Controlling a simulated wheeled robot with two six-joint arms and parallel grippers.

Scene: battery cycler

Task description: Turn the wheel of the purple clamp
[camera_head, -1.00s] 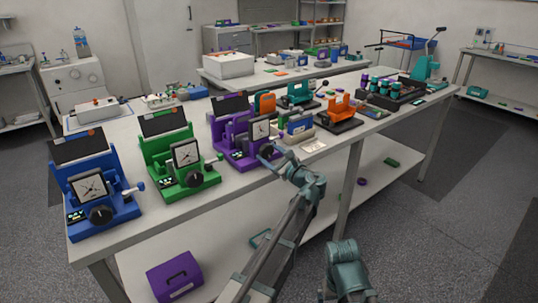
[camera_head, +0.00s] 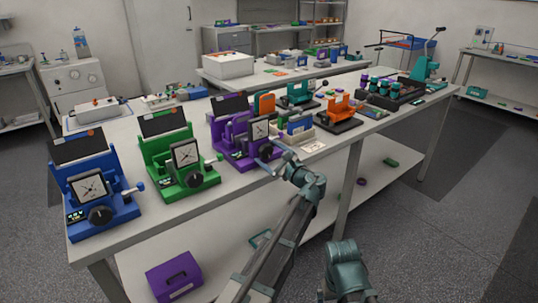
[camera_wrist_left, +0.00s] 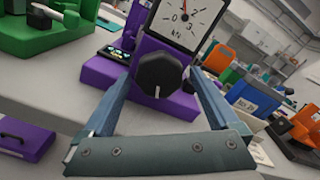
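The purple clamp (camera_head: 233,141) stands near the front edge of the table, with a square white gauge (camera_head: 260,129) on its front. The gauge (camera_wrist_left: 187,17) also shows in the left wrist view, cut off at the top. Below it is the clamp's black round wheel (camera_wrist_left: 160,74), with a pale mark at its lower rim. My left gripper (camera_wrist_left: 160,78) is open, with one finger on each side of the wheel; narrow gaps seem to show, but contact at the tips is unclear. My right gripper is not in view.
A green clamp (camera_head: 180,165) and a blue clamp (camera_head: 93,190) stand to the left. A purple box (camera_head: 174,275) sits on the lower shelf.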

